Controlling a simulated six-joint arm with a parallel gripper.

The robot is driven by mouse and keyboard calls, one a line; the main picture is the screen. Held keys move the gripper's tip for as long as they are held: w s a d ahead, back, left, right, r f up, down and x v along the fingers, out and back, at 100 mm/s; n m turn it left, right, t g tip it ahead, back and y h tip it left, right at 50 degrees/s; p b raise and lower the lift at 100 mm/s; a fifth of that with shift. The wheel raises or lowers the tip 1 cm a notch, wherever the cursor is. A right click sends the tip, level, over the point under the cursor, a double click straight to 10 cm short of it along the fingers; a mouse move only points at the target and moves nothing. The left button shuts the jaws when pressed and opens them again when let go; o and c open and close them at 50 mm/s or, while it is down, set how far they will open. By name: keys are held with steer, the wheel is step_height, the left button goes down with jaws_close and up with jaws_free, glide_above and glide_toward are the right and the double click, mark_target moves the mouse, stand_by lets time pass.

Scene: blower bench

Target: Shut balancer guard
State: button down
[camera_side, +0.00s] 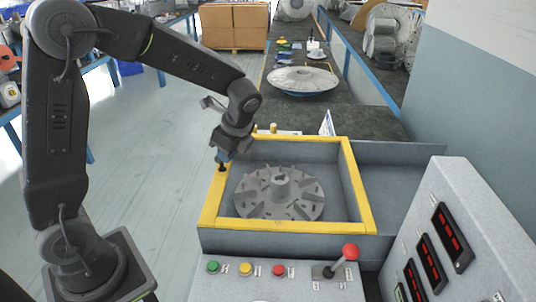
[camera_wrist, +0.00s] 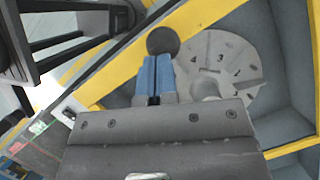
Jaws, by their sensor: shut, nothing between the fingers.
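The balancer guard shows as a yellow frame (camera_side: 361,190) lying flat around the top of the grey balancer tub (camera_side: 290,240). I cannot tell whether it holds a clear pane. A dark round knob (camera_side: 222,167) stands at its left side; the knob also shows in the wrist view (camera_wrist: 163,40). A grey bladed rotor (camera_side: 280,193) lies inside the frame, and its numbered face shows in the wrist view (camera_wrist: 222,62). My gripper (camera_side: 224,157) is shut and empty, its blue fingertips (camera_wrist: 154,72) right by the knob. I cannot tell whether they touch it.
In front is a control panel with green, yellow and red buttons (camera_side: 246,269) and a red-topped lever (camera_side: 350,252). A box with red displays (camera_side: 450,237) stands at the right. A flat grey ledge (camera_side: 400,155) extends right of the tub. A disc (camera_side: 303,80) lies on the bench behind.

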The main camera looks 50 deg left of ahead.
steer(key=shift+d+f, duration=0.1)
steer(key=shift+d, duration=0.05)
steer(key=shift+w+d, duration=0.15)
steer(key=shift+d, duration=0.2)
steer(key=d, duration=0.1)
steer(key=w+d, duration=0.1)
steer(key=shift+d, duration=0.35)
steer(key=v, duration=0.9)
steer(key=s+d+r+n+t+h, duration=0.2)
steer(key=s+n+t+h, duration=0.2)
steer(key=s+n, duration=1)
steer(key=s+t, duration=0.3)
steer(key=s, duration=0.1)
steer(key=shift+s+r, duration=0.2)
